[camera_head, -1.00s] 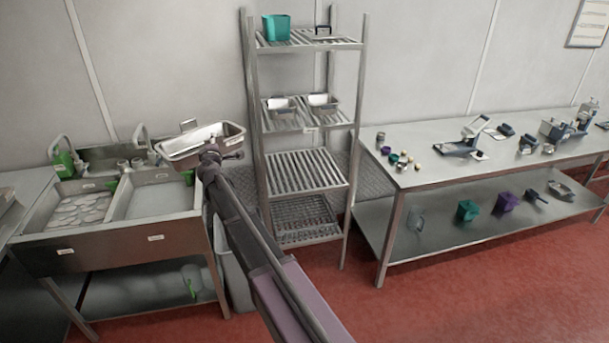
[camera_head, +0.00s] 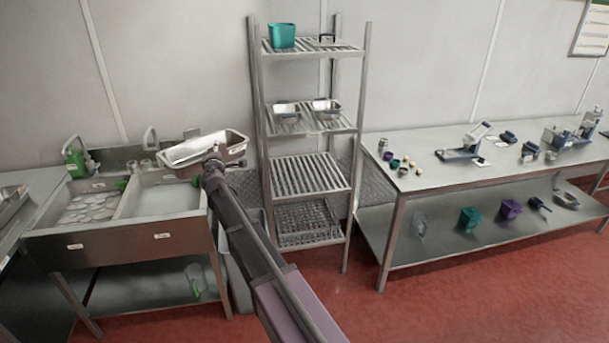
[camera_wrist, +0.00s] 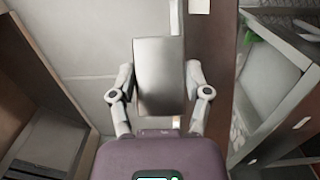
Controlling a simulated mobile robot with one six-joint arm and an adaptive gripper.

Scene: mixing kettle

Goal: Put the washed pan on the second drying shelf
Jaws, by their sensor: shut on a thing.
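The drying rack (camera_head: 258,150) has several slatted shelves. Its top shelf holds a teal container (camera_head: 281,35) and a handled item (camera_head: 326,39). The shelf below (camera_head: 308,126) holds two metal pans (camera_head: 286,113) (camera_head: 326,108). The shelf under that (camera_head: 308,175) is bare. The lowest shelf (camera_head: 306,222) looks like a mesh.
A double sink (camera_head: 117,235) stands at the left, with pale round items in its left basin (camera_head: 88,205) and a green bottle (camera_head: 73,160) behind. A steel table (camera_head: 450,175) with several small tools stands to the right. Red floor (camera_head: 345,310) is open in front of the rack.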

